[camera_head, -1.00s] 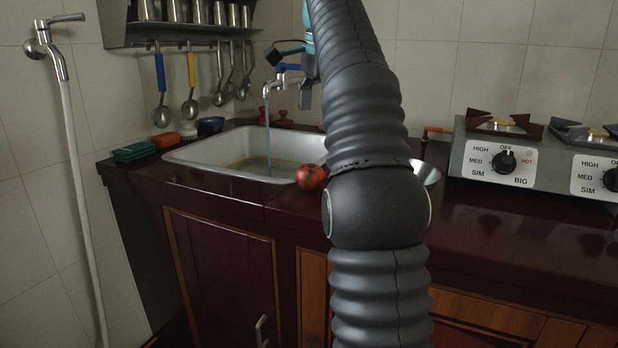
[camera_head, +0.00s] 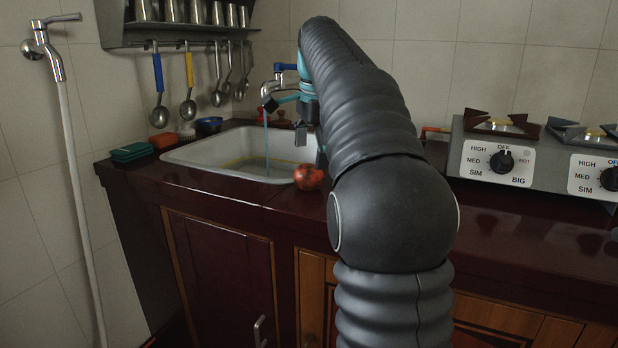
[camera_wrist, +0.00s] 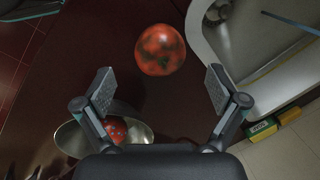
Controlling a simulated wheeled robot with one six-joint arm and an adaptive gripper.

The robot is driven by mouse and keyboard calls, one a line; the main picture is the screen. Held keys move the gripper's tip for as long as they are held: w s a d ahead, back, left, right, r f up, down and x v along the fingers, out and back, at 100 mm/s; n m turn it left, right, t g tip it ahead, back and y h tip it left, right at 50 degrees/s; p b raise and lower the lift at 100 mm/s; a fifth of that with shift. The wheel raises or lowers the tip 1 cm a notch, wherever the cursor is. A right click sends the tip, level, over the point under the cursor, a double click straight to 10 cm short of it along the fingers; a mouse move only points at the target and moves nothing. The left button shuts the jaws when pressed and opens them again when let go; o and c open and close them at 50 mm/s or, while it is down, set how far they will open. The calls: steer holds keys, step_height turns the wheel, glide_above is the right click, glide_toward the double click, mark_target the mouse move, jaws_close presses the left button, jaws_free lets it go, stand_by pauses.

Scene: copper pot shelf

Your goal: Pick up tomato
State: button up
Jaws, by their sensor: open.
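The tomato (camera_head: 308,177), red with dark patches, sits on the dark red counter by the sink's front right corner. In the wrist view the tomato (camera_wrist: 160,50) lies beyond and between my fingertips, with nothing touching it. My gripper (camera_wrist: 160,86) is open and empty, its two grey pads apart. In the head view my gripper hangs above the counter near the tomato, partly hidden by my arm.
The sink (camera_head: 210,158) lies left of the tomato, with water running from a tap (camera_head: 272,88). In the wrist view a metal bowl (camera_wrist: 72,140) showing something red is beside my left finger. A stove (camera_head: 540,165) stands at the right.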

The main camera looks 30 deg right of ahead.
mark_target(310, 167)
steer(key=f, duration=0.3)
steer(key=w+f+b, duration=0.1)
steer(key=f, duration=0.1)
steer(key=c, duration=1.3)
